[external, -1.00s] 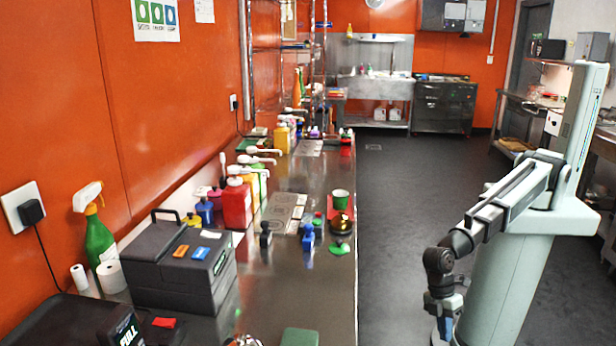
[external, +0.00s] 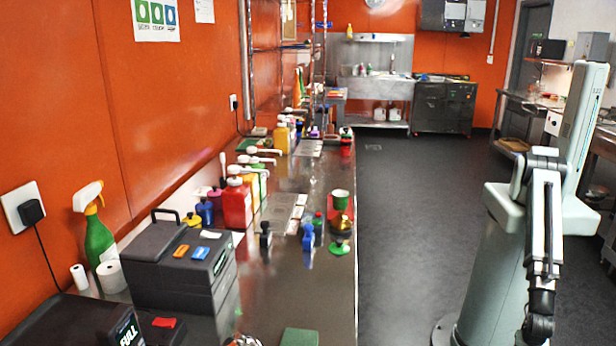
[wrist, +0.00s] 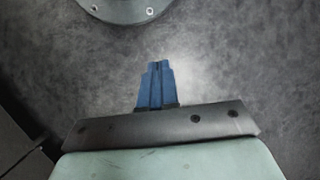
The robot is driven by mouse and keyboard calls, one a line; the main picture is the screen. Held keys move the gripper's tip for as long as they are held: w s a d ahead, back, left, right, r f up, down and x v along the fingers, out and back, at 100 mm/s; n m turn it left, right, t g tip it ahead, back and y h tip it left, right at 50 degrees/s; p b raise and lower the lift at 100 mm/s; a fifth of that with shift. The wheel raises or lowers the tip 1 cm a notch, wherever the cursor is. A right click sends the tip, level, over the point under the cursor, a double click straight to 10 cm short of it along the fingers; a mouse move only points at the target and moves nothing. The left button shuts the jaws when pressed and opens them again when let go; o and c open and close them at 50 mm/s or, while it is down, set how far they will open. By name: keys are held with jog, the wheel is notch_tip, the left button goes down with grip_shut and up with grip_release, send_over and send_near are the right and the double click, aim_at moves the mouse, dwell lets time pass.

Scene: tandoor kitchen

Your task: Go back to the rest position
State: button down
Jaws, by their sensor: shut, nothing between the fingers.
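My gripper (wrist: 157,68) shows in the wrist view with its blue fingers together and nothing between them. Behind the fingers is bare grey floor. In the external view my arm hangs down in front of my column at the right, with the wrist at the bottom edge. The fingers are cut off below the picture there. The gripper is over the aisle floor, well to the right of the counter and apart from everything on it.
The steel counter (external: 283,280) runs along the orange wall at the left. It carries a dark box (external: 180,275), a green spray bottle (external: 98,238), a red jug (external: 236,205) and several small items. The grey floor (external: 420,220) between counter and arm is clear.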

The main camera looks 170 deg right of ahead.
jog(key=s+a+f+n+g+h, duration=0.1)
jog(key=s+a+f, duration=0.1)
jog(key=s, duration=0.4)
jog(key=s+a+f+n+g+h, duration=0.1)
jog(key=s+a+n, duration=0.1)
jog(key=s+a, duration=0.2)
jog(key=s, duration=0.3)
jog(key=shift+s+a+f+g, duration=0.3)
jog(key=shift+f+g, duration=0.05)
jog(key=shift+g, duration=0.05)
